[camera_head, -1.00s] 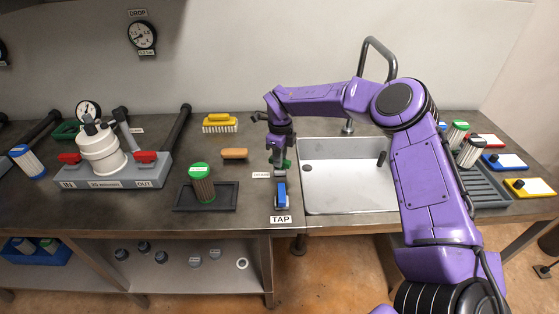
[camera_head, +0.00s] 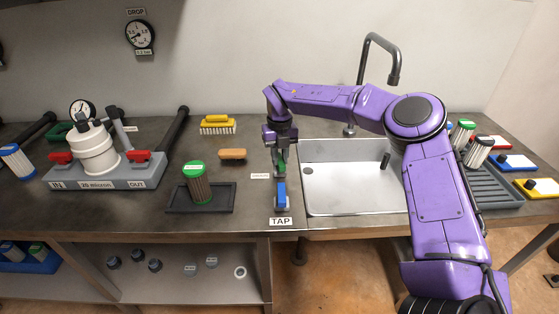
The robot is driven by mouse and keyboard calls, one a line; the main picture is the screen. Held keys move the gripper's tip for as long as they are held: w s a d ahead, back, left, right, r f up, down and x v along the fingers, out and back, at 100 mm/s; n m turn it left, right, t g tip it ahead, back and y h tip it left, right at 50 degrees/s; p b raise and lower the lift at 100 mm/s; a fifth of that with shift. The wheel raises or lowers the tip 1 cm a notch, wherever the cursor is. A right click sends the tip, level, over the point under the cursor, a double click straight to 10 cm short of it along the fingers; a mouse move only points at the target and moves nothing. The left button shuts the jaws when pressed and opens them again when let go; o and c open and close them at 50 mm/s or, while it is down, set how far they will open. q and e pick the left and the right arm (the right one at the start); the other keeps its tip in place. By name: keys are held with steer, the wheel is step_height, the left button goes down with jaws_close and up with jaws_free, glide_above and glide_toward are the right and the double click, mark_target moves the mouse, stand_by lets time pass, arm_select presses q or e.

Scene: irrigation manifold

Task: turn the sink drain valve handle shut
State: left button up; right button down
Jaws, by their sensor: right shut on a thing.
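The green valve handle (camera_head: 283,170) is on the counter just left of the sink, beside a small white label whose text I cannot read. It shows only in part. My right gripper (camera_head: 281,166) reaches down over it from above and is shut on it; the fingers hide much of the handle, so its exact angle is unclear. The sink (camera_head: 345,190) is a steel basin with a dark drain hole at its upper left and a dark upright plug-like piece at its right. My left gripper is not in view.
A blue tap handle (camera_head: 281,195) marked TAP stands close in front of the green one. A green-capped filter (camera_head: 196,184) stands in a dark tray to the left. The faucet (camera_head: 394,72) arches behind the sink.

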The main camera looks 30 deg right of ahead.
mark_target(280, 159)
steer(key=shift+m+b, duration=0.55)
steer(key=shift+m, duration=0.55)
steer(key=c, duration=1)
jaws_free()
step_height(280, 159, up, 11)
steer(key=shift+f, duration=0.2)
